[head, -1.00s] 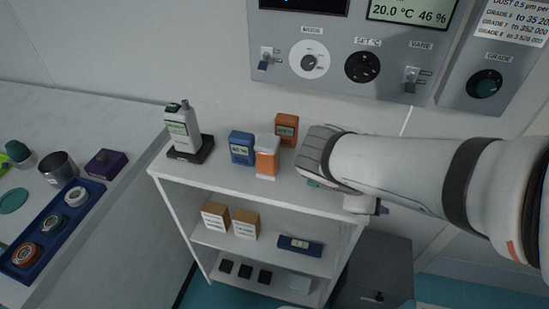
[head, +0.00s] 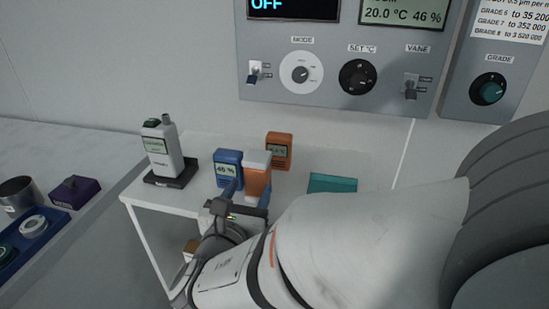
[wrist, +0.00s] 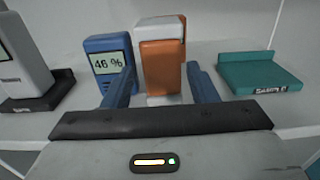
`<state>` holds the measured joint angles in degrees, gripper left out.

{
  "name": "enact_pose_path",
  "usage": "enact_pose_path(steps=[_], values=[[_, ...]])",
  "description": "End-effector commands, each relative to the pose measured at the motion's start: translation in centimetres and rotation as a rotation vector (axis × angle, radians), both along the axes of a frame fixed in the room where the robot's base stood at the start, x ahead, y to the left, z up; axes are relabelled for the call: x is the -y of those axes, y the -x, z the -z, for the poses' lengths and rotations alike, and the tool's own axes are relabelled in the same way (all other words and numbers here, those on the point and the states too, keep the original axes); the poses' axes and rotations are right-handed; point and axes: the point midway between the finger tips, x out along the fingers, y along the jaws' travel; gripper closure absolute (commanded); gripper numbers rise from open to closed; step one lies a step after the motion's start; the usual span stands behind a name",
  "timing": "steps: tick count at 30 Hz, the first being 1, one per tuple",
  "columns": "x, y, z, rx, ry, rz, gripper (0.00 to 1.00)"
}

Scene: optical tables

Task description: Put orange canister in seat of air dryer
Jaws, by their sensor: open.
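An orange canister with a white top (head: 257,178) stands upright on the white shelf unit's top. It also shows in the wrist view (wrist: 160,66), straight ahead of my gripper. My gripper (head: 246,194) is open, with its two blue fingers low in front of the canister. In the wrist view the fingers (wrist: 162,80) stand left and right of the canister's lower part, with gaps; I cannot tell how far they reach around it. I cannot make out an air dryer or its seat.
A blue meter reading 46 % (head: 228,168) stands close left of the canister, near the left finger. An orange meter (head: 279,150) stands just behind. A teal block (head: 332,183) lies right. A grey instrument on a black base (head: 160,150) stands left. A control panel hangs behind.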

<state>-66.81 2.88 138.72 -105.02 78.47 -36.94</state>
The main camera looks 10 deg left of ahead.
Motion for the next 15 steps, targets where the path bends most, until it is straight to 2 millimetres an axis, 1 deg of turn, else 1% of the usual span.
enact_pose_path(steps=[6,9,12,15], values=[[0.4,-3.1,-0.1,-0.001,-0.001,0.005,0.47],[0.5,-4.2,-0.1,-0.001,0.000,0.004,0.47],[0.5,-4.7,-0.1,-0.001,-0.001,0.003,0.47],[0.5,-4.7,-0.1,-0.001,-0.001,0.002,0.47]])
